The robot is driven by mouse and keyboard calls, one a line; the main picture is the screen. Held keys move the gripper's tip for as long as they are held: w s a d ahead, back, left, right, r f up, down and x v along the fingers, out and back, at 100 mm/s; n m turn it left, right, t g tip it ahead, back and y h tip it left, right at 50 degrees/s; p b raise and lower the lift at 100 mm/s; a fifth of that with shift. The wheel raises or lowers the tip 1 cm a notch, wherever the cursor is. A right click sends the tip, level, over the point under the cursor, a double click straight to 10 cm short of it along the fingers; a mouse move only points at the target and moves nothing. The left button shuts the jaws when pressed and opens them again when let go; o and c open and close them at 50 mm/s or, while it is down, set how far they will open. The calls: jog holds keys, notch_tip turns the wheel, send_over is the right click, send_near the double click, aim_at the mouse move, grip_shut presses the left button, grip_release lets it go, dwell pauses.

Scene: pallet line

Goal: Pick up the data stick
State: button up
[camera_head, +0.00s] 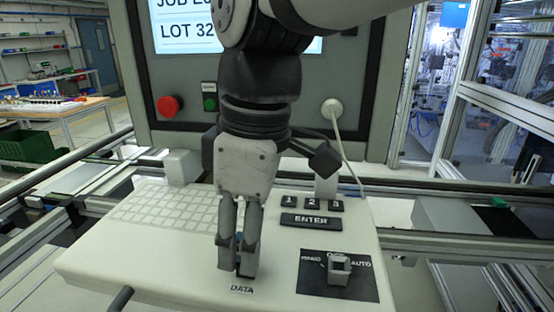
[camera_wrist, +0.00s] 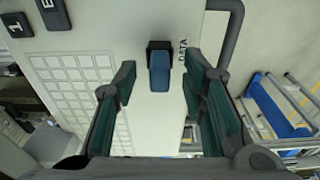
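The data stick is a small blue block (camera_wrist: 160,72) set in a black socket (camera_wrist: 158,46) beside the DATA label, on the white console (camera_head: 150,264). In the head view my gripper (camera_head: 237,270) points down over the console just above the DATA label, and its fingers mostly hide the stick. In the wrist view the fingers stand apart, one on each side of the stick, with a gap on both sides. My gripper is open and empty. The exact height of the fingertips over the console is hard to tell.
A mode switch (camera_head: 339,270) on a black plate stands right of my gripper. The ENTER key (camera_head: 311,220) and number keys lie behind it, and the keyboard (camera_head: 160,208) lies left. A screen panel with a red button (camera_head: 168,106) rises behind. A grey handle (camera_wrist: 232,30) is at the console's edge.

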jog(key=shift+f, duration=0.45)
